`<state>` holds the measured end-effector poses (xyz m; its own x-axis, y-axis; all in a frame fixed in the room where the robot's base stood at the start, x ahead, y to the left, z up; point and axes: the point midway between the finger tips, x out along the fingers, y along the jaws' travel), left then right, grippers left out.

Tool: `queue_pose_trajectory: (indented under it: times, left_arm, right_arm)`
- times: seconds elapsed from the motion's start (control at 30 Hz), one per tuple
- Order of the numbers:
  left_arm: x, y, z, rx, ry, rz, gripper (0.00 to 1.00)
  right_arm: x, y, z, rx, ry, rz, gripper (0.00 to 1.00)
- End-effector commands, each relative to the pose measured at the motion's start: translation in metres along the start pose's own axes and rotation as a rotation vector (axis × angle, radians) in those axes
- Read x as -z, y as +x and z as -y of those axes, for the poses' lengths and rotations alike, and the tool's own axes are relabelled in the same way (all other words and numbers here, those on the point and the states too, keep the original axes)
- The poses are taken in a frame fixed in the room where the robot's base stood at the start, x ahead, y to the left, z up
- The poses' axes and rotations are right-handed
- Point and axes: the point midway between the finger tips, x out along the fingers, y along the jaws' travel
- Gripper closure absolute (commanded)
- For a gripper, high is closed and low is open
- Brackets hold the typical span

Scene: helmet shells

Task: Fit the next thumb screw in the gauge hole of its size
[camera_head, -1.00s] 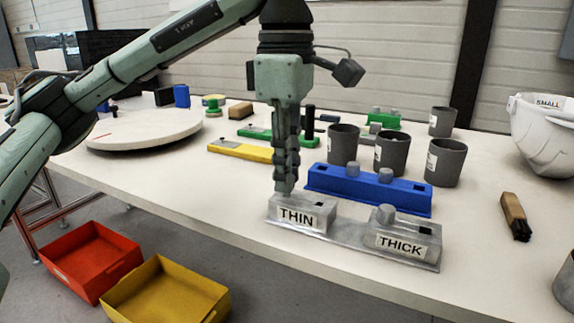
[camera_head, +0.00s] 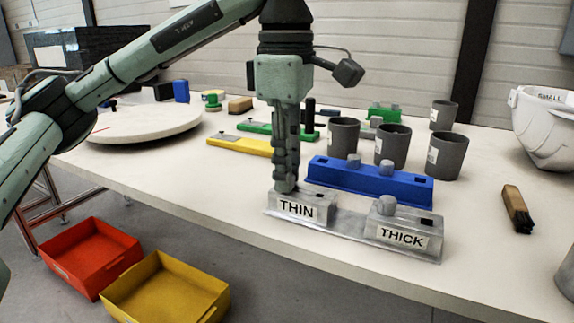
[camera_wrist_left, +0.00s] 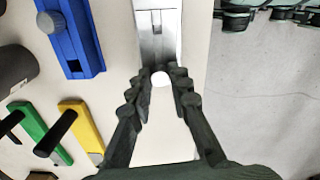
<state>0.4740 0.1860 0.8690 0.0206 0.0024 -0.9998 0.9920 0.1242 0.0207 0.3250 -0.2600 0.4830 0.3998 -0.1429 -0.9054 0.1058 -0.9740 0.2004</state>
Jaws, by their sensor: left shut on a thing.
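The grey metal gauge (camera_head: 350,232) lies near the table's front edge, with a THIN block (camera_head: 300,208) at its left end and a THICK block (camera_head: 405,232) at its right. A grey screw (camera_head: 387,204) stands in the THICK block. My left gripper (camera_head: 285,188) points straight down at the left part of the THIN block's top. In the left wrist view its fingers (camera_wrist_left: 160,82) are closed on a pale round thumb screw (camera_wrist_left: 160,78) at the gauge's near end. The fingers hide the hole and the screw's lower part. My right gripper is out of view.
A blue gauge (camera_head: 370,184) with grey screws stands just behind. Grey cups (camera_head: 392,146), a yellow gauge (camera_head: 240,147) and a green gauge (camera_head: 262,132) stand farther back. A brush (camera_head: 517,208) lies right; a white helmet shell (camera_head: 545,130) stands beyond. Red (camera_head: 90,258) and yellow (camera_head: 168,290) bins are below the table.

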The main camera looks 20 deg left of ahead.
Motion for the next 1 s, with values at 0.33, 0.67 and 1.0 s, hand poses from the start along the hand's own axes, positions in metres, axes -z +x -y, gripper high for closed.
queue_pose_trajectory:
  times: [0.33, 0.67, 1.0]
  left_arm:
    - [0.0, 0.0, 0.0, 0.0, 0.0, 0.0, 0.57]
    - [0.0, -0.005, 0.0, -0.002, 0.0, 0.0, 0.57]
    - [0.0, -0.065, -0.001, -0.007, -0.003, 0.0, 0.57]
  right_arm:
    - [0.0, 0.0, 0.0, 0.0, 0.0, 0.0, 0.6]
    - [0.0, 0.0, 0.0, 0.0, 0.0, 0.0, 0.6]
    - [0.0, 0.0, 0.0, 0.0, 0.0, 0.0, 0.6]
